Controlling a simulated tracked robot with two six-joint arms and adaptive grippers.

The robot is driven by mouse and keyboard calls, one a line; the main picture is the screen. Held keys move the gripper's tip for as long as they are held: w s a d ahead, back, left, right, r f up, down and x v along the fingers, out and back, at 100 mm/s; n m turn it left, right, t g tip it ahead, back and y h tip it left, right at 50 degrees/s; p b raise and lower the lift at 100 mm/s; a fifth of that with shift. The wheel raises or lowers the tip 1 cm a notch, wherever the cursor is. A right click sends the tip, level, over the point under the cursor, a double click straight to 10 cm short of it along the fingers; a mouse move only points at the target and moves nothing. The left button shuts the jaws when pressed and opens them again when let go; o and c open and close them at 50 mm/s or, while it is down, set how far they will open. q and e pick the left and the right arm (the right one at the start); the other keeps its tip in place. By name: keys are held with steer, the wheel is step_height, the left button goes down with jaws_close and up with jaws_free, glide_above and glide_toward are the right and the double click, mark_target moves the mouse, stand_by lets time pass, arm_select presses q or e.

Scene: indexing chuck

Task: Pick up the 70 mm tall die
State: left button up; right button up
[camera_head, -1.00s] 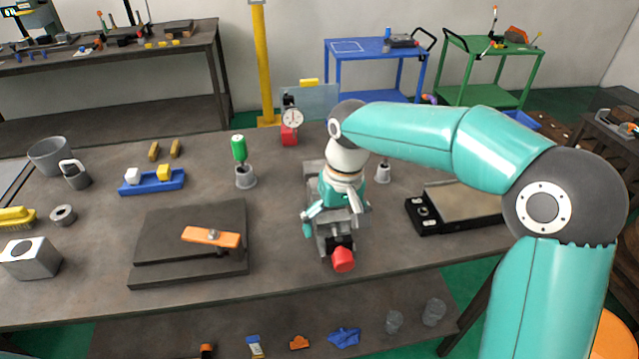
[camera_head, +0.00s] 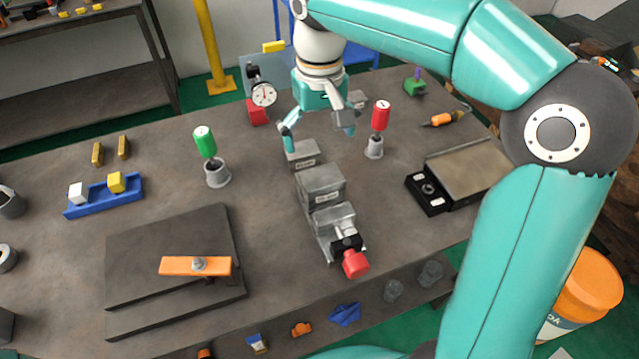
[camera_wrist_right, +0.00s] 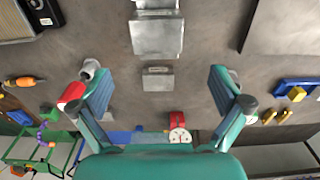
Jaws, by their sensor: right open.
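Grey steel blocks with label plates, which look like the dies, stand in a row. One die (camera_head: 303,154) stands on the bench behind the vise, and another block (camera_head: 322,184) sits at the vise (camera_head: 335,228). A third grey block (camera_head: 357,98) is farther back, partly behind my finger. I cannot read which is 70 mm tall. My right gripper (camera_head: 318,137) is open, pointing down above and around the die behind the vise. In the wrist view this die (camera_wrist_right: 158,79) lies between the spread fingers of the gripper (camera_wrist_right: 160,88), with nothing held. My left gripper is out of view.
A green-handled tool (camera_head: 205,142) stands in a holder to the left, a red-handled one (camera_head: 381,115) close to the right. A dial gauge (camera_head: 263,95) with a red base stands behind left. A dark plate (camera_head: 170,240) lies front left, a scale-like device (camera_head: 465,170) right.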

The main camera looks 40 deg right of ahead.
mark_target(322, 176)
step_height(322, 176, down, 8)
steer(key=shift+r, duration=0.15)
steer(key=shift+d+f, duration=0.15)
steer(key=shift+f, duration=1.15)
steer(key=shift+d+f, duration=0.1)
steer(key=shift+f, duration=1.15)
steer(key=c, duration=1.5)
steer(key=shift+w+r, duration=0.1)
steer(key=shift+c, duration=0.9)
steer(key=shift+r, duration=0.1)
